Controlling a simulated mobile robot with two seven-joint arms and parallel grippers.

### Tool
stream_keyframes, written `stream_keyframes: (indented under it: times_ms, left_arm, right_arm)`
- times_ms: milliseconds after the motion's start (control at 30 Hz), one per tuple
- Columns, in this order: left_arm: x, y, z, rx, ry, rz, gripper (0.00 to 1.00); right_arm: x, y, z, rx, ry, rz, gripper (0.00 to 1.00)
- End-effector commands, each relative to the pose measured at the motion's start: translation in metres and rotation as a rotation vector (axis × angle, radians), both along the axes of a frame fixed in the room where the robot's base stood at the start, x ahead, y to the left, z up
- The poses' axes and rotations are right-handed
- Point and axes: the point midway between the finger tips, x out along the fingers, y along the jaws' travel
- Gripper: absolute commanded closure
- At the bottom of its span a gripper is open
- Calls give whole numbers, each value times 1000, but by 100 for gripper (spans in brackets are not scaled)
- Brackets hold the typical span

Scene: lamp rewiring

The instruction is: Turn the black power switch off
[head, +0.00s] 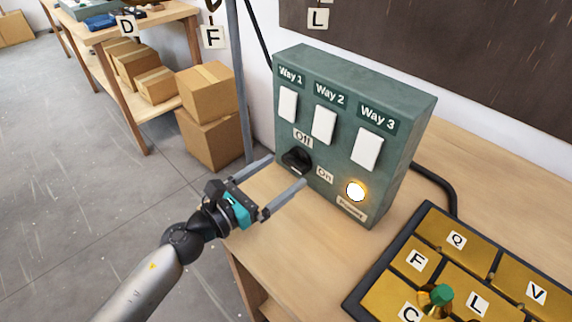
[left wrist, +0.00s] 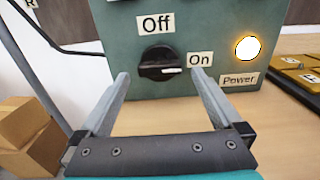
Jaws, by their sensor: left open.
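The green control box (head: 320,75) stands on the wooden table. Its black power switch (head: 297,160) is a rotary knob low on the front face; it also shows in the left wrist view (left wrist: 158,64). The knob's white mark points right, to the "On" label (left wrist: 201,59); the "Off" label (left wrist: 155,24) is above the knob. The round Power lamp (head: 356,191) glows. My left gripper (head: 290,171) is open and empty in front of the knob, its fingers spread to either side of it in the left wrist view; I cannot tell whether they touch the box. My right gripper is out of view.
White rocker switches (head: 324,125) labelled Way 1 to Way 3 sit above the knob. A black-edged tray with yellow lettered compartments (head: 468,241) lies at the right. A grey pole (head: 240,80) and cardboard boxes (head: 207,140) stand left of the table.

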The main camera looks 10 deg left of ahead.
Motion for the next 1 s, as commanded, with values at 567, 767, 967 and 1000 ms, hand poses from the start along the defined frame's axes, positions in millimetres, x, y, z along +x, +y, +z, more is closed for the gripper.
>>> stream_keyframes:
  times_ms: [567, 767, 967, 1000]
  left_arm:
    - [19, -13, 0, -2, 1, 1, 0]
    - [19, -13, 0, -2, 1, 1, 20]
    - [19, -13, 0, -2, 1, 1, 43]
    - [19, -13, 0, -2, 1, 1, 47]
  right_arm:
    - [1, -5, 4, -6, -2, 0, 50]
    - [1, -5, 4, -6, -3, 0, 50]
    - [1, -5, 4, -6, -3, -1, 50]
    - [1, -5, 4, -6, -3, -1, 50]
